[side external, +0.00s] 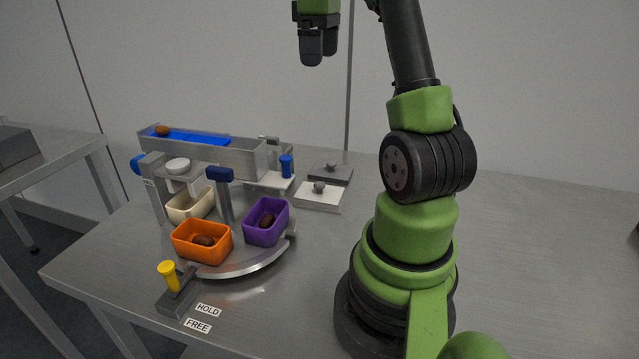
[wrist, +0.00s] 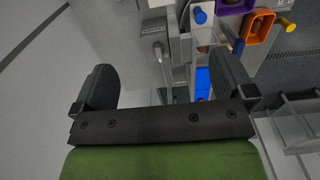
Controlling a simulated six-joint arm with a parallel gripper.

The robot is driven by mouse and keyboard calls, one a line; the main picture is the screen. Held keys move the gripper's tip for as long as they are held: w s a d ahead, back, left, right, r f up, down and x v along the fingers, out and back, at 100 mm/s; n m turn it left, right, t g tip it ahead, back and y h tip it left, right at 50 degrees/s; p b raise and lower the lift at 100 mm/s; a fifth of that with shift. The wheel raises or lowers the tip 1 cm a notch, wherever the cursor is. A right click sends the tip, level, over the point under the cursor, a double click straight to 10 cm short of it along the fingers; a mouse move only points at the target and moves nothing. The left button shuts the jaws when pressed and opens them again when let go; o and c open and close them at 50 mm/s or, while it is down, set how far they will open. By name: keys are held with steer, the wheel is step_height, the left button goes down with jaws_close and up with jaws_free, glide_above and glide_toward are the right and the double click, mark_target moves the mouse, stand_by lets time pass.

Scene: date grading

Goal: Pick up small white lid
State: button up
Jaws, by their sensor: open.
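The small white lid (side external: 308,201) is a flat square plate with a grey knob. It lies on the metal table right of the purple tray in the side view, just in front of a dark grey lid (side external: 345,174) with its own knob. In the wrist view the dark grey lid (wrist: 155,28) shows near the top; a pale patch at the top edge may be the white lid, but I cannot tell. My gripper (side external: 319,59) is high above the table, well clear of both lids. Its fingers (wrist: 166,82) are apart with nothing held between them.
A raised conveyor with a blue belt (side external: 200,138) carries a date (side external: 162,130). Orange (side external: 187,255), purple (side external: 250,235) and cream (side external: 178,213) trays stand before it. A yellow-topped lever (side external: 170,277) is at the front. Table right of the lids is clear up to my base.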

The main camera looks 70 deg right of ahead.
glide_above(319, 184)
step_height(319, 184, down, 24)
steer(key=shift+s+a+f, duration=0.15)
steer(key=shift+f, duration=0.05)
steer(key=shift+d+f, duration=0.2)
steer(key=shift+f, duration=2.85)
steer(key=c, duration=0.8)
